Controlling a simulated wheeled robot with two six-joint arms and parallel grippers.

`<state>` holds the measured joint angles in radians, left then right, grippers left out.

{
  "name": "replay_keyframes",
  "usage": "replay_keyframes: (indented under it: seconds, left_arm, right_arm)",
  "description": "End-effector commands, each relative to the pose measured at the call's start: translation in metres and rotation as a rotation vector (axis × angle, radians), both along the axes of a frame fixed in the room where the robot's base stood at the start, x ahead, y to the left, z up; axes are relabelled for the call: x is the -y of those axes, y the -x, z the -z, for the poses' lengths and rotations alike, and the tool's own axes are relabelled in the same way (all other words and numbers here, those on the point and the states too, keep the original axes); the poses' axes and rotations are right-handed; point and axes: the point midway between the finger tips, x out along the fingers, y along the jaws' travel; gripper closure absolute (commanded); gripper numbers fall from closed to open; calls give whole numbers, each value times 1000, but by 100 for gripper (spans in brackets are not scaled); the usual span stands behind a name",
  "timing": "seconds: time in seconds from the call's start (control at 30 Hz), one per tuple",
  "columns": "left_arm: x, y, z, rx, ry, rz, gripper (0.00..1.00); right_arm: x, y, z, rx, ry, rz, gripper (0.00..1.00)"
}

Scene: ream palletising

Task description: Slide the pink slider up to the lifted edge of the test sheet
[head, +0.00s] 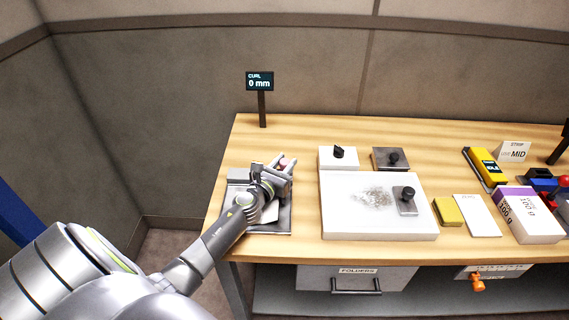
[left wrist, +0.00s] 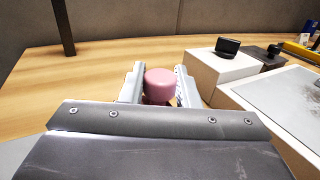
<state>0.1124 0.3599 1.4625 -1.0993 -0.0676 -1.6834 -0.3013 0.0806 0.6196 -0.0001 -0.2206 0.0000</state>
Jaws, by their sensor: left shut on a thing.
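My left gripper (head: 281,166) reaches over the grey metal gauge plate (head: 284,220) at the left of the table and is shut on the pink slider. The pink slider (left wrist: 160,86) shows as a rounded knob between the two fingers of the gripper (left wrist: 159,74) in the left wrist view. Only a bit of pink shows between the fingers in the head view. My arm covers much of the gauge, and I cannot make out the test sheet's lifted edge. A small display (head: 260,82) behind reads "CURL 0 mm". My right gripper is not in view.
Right of the gauge stand a large white block (head: 345,222) with a grey smudged top and a black-knobbed weight (head: 408,208), and a small white box (head: 327,158) behind it. A yellow pad, white card and ream packs lie farther right. Bare wood lies behind the gauge.

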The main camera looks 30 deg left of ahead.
Motion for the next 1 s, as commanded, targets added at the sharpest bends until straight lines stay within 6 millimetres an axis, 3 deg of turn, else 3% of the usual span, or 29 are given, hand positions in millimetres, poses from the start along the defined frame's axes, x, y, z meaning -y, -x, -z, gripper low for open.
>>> replay_keyframes:
  seconds: [0.5, 0.53, 0.67, 1.0]
  left_arm:
    - [-6, 4, 0, 1, 0, 0, 100]
    - [-6, 4, 0, 1, 0, 0, 69]
    - [-6, 4, 0, 0, 0, 0, 52]
    - [-6, 6, 0, 0, 0, 0, 51]
  right_arm:
    - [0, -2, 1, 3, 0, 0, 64]
    - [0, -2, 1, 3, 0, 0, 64]
    - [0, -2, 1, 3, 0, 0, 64]
    - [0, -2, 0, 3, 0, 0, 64]
